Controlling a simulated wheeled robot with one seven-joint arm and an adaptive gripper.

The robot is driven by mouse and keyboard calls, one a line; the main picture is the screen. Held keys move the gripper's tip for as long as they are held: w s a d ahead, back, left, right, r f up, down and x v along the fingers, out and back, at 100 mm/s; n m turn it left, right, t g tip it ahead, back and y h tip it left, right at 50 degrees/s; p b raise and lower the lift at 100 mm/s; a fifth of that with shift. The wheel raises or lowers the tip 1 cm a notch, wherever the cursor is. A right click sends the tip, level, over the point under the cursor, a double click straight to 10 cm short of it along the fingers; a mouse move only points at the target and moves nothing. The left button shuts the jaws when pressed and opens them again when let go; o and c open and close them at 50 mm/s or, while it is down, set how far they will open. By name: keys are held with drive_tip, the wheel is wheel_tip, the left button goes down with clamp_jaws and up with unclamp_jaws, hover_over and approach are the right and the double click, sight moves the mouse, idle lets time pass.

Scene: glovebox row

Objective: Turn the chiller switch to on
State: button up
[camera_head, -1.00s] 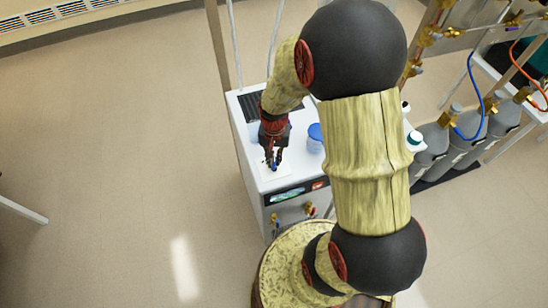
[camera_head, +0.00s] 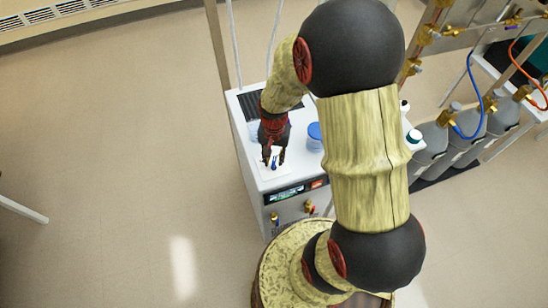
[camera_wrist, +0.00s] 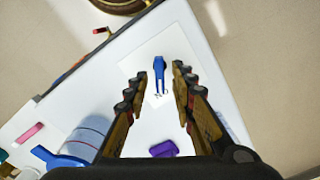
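The chiller (camera_head: 254,170) is a white box in the head view, with a display on its front. Its blue switch handle (camera_wrist: 159,72) sits on a pale label plate (camera_wrist: 149,53) on the white top, with small dark marks by the handle's lower end. The handle also shows small in the head view (camera_head: 274,165). My gripper (camera_wrist: 158,76) is open, with one finger on each side of the handle. Gaps show between the handle and both fingertips in the wrist view. In the head view my gripper (camera_head: 273,162) is over the chiller's front part.
A blue-lidded tub (camera_head: 315,131) stands on the top, right of my gripper. A purple piece (camera_wrist: 163,149) and a pink piece (camera_wrist: 30,132) lie on the top. Brass fittings (camera_head: 309,207) stick out of the front. Grey bottles (camera_head: 430,148) stand at right; floor at left is clear.

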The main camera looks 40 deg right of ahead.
sight(274, 161)
wheel_tip(274, 161, up, 12)
idle(0.8)
idle(0.8)
drive_tip(key=s+a+r+n+t, duration=0.2)
drive_tip(key=s+a+r+n, duration=0.2)
drive_tip(key=r, duration=0.4)
drive_tip(key=s+a+r+n+t+b, duration=0.1)
drive_tip(key=s+a+r+n+t, duration=0.2)
drive_tip(key=s+a+r+n, duration=0.2)
drive_tip(key=s+a+r, duration=0.2)
drive_tip(key=a+r, duration=0.1)
drive_tip(key=r, duration=0.1)
drive_tip(key=shift+t, duration=0.3)
